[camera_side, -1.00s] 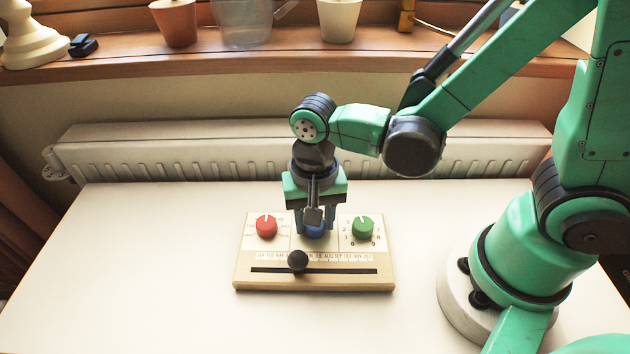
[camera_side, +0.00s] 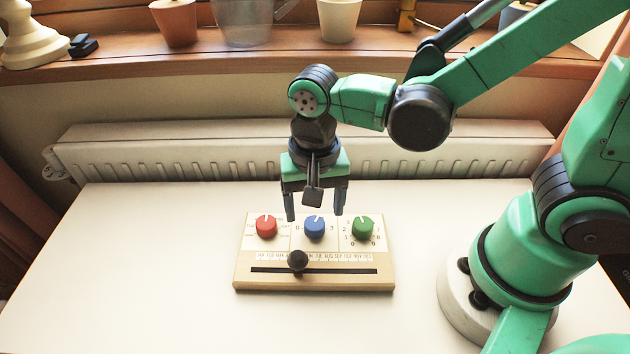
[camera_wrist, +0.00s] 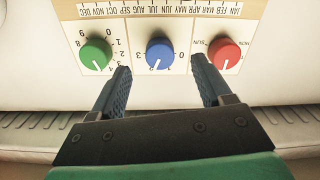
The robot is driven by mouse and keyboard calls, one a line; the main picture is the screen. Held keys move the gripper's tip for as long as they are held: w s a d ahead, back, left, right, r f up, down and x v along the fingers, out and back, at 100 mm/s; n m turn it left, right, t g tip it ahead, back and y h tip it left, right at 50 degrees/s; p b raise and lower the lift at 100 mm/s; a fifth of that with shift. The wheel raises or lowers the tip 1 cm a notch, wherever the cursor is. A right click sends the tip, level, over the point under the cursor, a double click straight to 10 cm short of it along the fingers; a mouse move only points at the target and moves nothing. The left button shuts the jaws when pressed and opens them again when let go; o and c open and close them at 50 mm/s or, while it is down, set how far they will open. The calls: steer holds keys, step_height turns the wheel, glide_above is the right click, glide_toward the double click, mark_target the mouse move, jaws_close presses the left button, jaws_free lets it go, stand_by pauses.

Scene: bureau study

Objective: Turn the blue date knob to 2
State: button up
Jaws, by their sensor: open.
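The blue date knob (camera_side: 314,227) sits in the middle of the panel, between the red knob (camera_side: 266,226) and the green knob (camera_side: 362,227). Its white pointer line points toward the back, leaning slightly right, between the 0 on its left and the 3 on its right.
The wooden panel (camera_side: 315,284) lies on a white table (camera_side: 140,270) with wide free room around it. A black ball-topped slider (camera_side: 298,261) stands in front of the knobs. A radiator (camera_side: 200,155) and a windowsill with pots are behind.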

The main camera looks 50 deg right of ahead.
steer(key=shift+r, duration=1.3)
steer(key=w+d+r+n+t, duration=0.2)
steer(key=d+r+n+t, duration=0.3)
steer(key=d+n+t, duration=0.2)
steer(key=d, duration=0.2)
steer(key=shift+d+r, duration=0.25)
steer(key=shift+d, duration=0.1)
